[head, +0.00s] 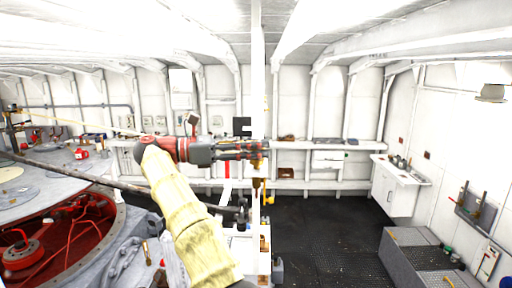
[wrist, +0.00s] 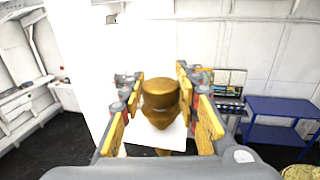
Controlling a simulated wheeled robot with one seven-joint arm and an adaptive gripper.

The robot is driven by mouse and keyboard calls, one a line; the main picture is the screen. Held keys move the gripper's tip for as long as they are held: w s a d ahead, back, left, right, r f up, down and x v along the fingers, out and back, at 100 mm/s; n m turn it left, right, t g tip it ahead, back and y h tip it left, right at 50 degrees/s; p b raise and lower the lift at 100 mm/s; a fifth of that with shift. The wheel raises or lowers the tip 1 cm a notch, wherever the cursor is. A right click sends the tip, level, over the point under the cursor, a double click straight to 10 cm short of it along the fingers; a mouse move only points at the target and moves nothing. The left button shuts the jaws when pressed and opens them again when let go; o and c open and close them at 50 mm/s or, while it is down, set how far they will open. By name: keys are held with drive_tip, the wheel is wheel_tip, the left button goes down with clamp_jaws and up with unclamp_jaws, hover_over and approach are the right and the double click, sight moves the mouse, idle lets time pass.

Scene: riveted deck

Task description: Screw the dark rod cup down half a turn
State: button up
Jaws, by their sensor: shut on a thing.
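The rod cup (wrist: 160,98) is a brown-gold, stepped round piece in the middle of the wrist view. It stands upright between the yellow pads of my gripper (wrist: 162,84), which is shut on it from both sides. Its lower end narrows below the pads, over a white surface. In the head view my gripper (head: 256,152) reaches right to a tall white post (head: 257,80), where the cup is too small to make out clearly. A similar brass-coloured piece (head: 257,187) shows just below the gripper. Any thread is hidden.
A long dark pole (head: 110,182) slants across the left, over a red-lined round opening (head: 75,240). A white cabinet (head: 395,188) and grey steps (head: 425,262) stand at the right. The dark floor (head: 325,225) between is clear. A blue table (wrist: 280,106) shows in the wrist view.

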drive_tip(key=shift+r, duration=0.25)
drive_tip(key=o, duration=1.2)
drive_tip(key=shift+f, duration=0.15)
drive_tip(key=shift+n+t, duration=0.6)
drive_tip(key=shift+t, duration=0.3)
drive_tip(key=shift+n+t+y, duration=0.5)
drive_tip(key=shift+t, duration=0.3)
